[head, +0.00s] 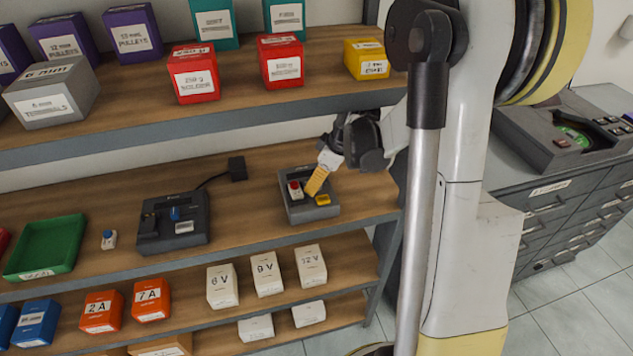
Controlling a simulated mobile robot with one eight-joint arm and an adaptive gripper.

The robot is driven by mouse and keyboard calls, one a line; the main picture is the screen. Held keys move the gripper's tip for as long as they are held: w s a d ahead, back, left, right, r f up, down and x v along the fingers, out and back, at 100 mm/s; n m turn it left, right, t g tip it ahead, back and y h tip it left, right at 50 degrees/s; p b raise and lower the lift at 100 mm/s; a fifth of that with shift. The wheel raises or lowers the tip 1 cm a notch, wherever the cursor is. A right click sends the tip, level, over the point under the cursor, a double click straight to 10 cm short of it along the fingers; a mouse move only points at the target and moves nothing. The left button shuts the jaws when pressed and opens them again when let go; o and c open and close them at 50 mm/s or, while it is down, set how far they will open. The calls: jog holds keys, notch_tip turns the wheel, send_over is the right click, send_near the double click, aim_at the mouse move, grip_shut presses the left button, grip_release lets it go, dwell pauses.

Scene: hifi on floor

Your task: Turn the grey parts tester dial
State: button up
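A grey box-shaped device (312,213) sits on the wooden middle shelf. It has a red button on a pale base (295,188) at its left and a yellow part (323,199) at its front right. My gripper (309,193), with yellow fingers, reaches down over the top of this device from the upper right. It hides part of the top, and I cannot make out a dial there or tell whether the fingers touch it. Whether the fingers are open or shut is unclear. A darker grey device (188,238) with a blue knob (175,213) stands to the left.
A black adapter (237,168) with a cable lies behind the darker device. A small blue-and-white part (109,240) and a green tray (45,247) are further left. The upper shelf (230,97) with boxes overhangs behind. Bare shelf lies between the two devices.

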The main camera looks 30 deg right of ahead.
grip_shut()
jog(key=shift+m+t+h, duration=0.3)
jog(key=shift+m+h, duration=0.3)
jog(key=shift+m, duration=1)
jog(key=shift+o, duration=0.8)
grip_release()
jog(key=shift+r, duration=0.1)
jog(key=shift+s+r, duration=0.15)
jog(key=shift+r, duration=0.1)
jog(key=s+d, duration=0.3)
jog(key=s, duration=0.8)
jog(key=shift+s+d+r, duration=0.2)
jog(key=shift+s+d, duration=0.15)
jog(key=shift+d, duration=0.05)
